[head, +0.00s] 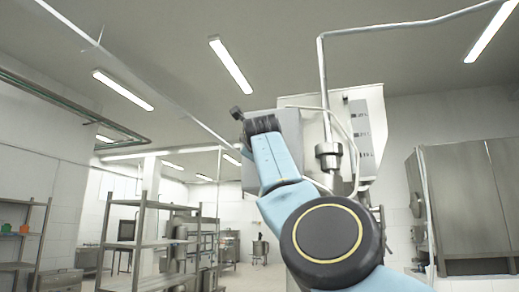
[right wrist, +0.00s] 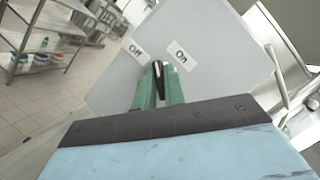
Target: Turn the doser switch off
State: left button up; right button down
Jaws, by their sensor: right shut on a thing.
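The grey doser box (head: 289,122) hangs in the middle of the head view, partly behind my right arm. Its pale face (right wrist: 215,45) fills the upper part of the right wrist view. It carries an "Off" label (right wrist: 134,52) at left and an "On" label (right wrist: 181,56) at right. The small black doser switch (right wrist: 158,74) stands between the two labels. My right gripper (right wrist: 160,84) is shut on the switch, with one green finger on each side. Which way the switch leans is hard to tell. In the head view the fingers are hidden. My left gripper is not in view.
A metal pipe and nozzle (head: 328,156) hang right of the box, close to my right arm. A steel cabinet (head: 462,200) is on the right wall. Metal shelves (head: 142,240) stand at the left. Open floor shows left of the box in the wrist view.

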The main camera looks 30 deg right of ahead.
jog(key=shift+r+n+g+y+p, duration=0.1)
jog(key=shift+n+g+y+p, duration=0.45)
jog(key=shift+n, duration=1.25)
jog(key=shift+n+g+y+p, duration=0.25)
jog(key=shift+n+y+p, duration=0.6)
jog(key=shift+n, duration=0.95)
jog(key=c, duration=1.5)
grip_release()
